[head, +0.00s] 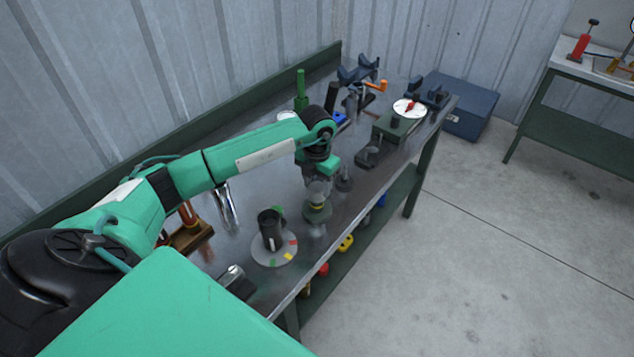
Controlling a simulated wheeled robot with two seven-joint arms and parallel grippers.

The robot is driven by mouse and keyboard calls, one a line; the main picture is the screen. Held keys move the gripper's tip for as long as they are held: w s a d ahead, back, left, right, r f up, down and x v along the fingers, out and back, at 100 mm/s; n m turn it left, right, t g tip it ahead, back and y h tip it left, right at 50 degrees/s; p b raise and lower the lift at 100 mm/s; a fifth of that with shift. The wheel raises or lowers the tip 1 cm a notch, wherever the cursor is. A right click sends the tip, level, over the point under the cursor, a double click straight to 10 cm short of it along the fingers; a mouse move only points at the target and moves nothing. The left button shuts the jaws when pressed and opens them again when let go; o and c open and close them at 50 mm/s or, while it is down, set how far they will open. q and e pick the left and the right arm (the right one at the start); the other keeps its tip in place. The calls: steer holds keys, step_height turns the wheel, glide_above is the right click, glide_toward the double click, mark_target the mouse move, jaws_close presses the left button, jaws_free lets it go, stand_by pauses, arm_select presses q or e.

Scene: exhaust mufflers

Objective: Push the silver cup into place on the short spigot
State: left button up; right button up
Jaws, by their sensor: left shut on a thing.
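My left arm reaches in from the left over the metal workbench, and its gripper (318,182) points down near the front edge. The gripper is shut on a small silver cup (319,191), mostly hidden by the fingers. Just below the cup is a short, round grey-green stand with a yellow band (317,211), which looks like the short spigot. The cup appears upright and in line above it; I cannot tell whether it is touching or seated. My right gripper is out of view.
A black cylinder (268,226) stands on a round grey plate with coloured marks (274,253), left of the gripper. A silver tube (227,206) lies farther left. A white dial (409,108) and dark fixtures (362,72) crowd the far end. The bench's front edge is close by.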

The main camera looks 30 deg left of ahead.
arm_select(q)
steer(key=shift+f+b, duration=0.3)
steer(key=shift+f, duration=0.1)
steer(key=shift+f, duration=0.1)
stand_by(0.3)
steer(key=o, duration=1)
